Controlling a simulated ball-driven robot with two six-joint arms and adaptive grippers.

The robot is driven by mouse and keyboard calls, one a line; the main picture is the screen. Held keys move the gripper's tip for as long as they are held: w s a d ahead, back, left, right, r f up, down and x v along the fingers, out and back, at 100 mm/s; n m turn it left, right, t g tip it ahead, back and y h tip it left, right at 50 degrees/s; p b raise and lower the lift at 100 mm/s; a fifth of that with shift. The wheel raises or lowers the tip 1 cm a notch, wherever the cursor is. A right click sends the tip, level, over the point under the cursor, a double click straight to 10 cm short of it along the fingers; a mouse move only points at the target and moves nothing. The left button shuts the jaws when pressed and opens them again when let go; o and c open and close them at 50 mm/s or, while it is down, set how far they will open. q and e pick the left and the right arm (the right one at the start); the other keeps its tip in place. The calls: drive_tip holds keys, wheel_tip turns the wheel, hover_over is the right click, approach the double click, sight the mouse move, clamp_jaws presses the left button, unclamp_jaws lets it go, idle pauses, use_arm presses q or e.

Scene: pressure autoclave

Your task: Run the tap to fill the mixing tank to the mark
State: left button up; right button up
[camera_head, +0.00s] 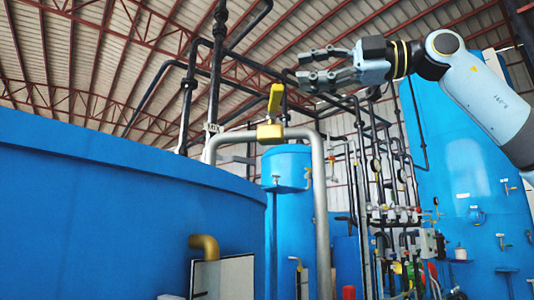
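The large blue mixing tank (120,215) fills the left and lower left; I see its outer wall and rim, not its inside, and I make out no mark or water. A grey pipe (321,210) rises at the centre, bends left and turns down behind the tank's rim. On its level part sits the yellow tap body (270,132), with its yellow lever (275,98) standing up, across the pipe. My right gripper (304,68) is above and to the right of the lever, fingers pointing left, open and empty, seemingly apart from it. My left gripper is not in view.
Dark pipes (217,60) run behind and above the tap. A smaller blue tank (287,190) stands behind the grey pipe, and a tall blue vessel (470,190) stands at the right. Pipework with gauges and valves (390,200) lies between them. A brass elbow (205,245) juts from the near tank.

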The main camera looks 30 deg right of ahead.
sight(276, 97)
use_arm(q)
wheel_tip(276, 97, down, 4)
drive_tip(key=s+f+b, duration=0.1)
drive_tip(key=b, duration=0.2)
use_arm(e)
drive_tip(key=s+d+f+t+h, duration=0.1)
drive_tip(key=d+f+h, duration=0.1)
drive_tip(key=d+f, duration=0.1)
drive_tip(key=shift+m, duration=0.4)
drive_tip(key=p+x, duration=0.9)
drive_tip(key=x, duration=0.1)
drive_tip(key=shift+w+r, duration=0.1)
drive_tip(key=shift+r, duration=0.05)
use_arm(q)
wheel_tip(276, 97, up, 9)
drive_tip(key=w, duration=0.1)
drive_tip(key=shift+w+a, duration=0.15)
use_arm(e)
drive_tip(key=shift+h, duration=0.3)
clamp_jaws()
